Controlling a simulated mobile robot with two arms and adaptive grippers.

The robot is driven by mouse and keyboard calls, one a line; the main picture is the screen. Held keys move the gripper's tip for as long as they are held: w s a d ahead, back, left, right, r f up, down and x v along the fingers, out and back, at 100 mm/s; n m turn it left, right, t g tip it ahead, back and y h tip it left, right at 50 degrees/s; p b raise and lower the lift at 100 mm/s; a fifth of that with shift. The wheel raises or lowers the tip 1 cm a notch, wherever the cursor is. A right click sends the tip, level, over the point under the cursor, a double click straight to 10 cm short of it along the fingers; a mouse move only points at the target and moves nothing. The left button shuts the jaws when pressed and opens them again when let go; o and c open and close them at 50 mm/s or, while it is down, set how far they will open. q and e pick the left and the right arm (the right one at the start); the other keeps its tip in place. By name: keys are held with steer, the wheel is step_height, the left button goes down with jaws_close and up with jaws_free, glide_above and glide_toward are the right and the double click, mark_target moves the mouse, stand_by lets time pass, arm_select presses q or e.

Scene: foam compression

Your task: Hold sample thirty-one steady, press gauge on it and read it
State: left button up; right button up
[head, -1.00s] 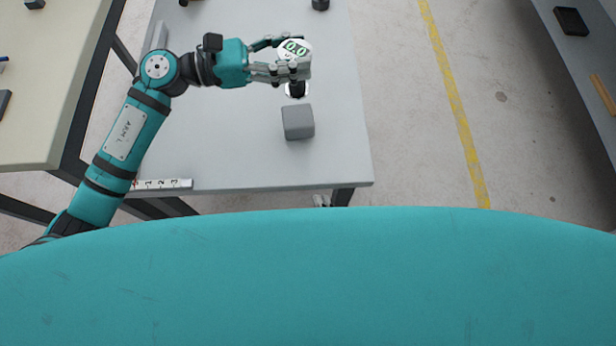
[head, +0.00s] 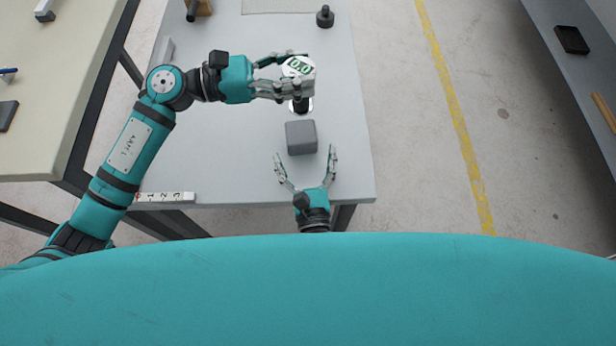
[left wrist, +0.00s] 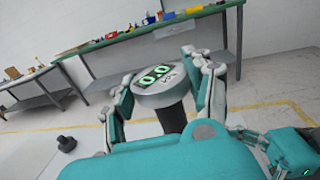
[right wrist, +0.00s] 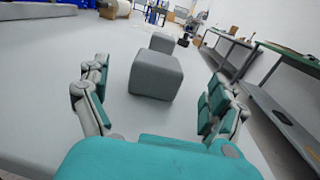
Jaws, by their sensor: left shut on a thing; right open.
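The gauge (head: 299,68) has a round white head with a green display reading 0.0 and a dark stem below. My left gripper (head: 298,72) is shut around its head and holds it just behind the foam block. The gauge also shows in the left wrist view (left wrist: 158,86). The grey foam block (head: 301,137) sits on the table, apart from the gauge; no number is readable on it. It also shows in the right wrist view (right wrist: 155,75). My right gripper (head: 305,156) is open at the block's near side, its fingers spread wide and not touching it.
A dark knobbed piece (head: 325,17) stands at the back right. A smaller grey block (right wrist: 162,42) shows behind the foam block in the right wrist view.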

mark_target(303, 146)
steer(key=shift+w+a, duration=0.15)
steer(key=shift+w, duration=1.45)
arm_select(q)
steer(key=shift+r, duration=0.1)
arm_select(e)
steer(key=c, duration=1.1)
steer(key=o, duration=1.1)
steer(key=shift+c, duration=0.2)
steer(key=shift+s, duration=0.1)
steer(key=s+d, duration=0.1)
steer(key=s, duration=1)
steer(key=shift+s, duration=0.4)
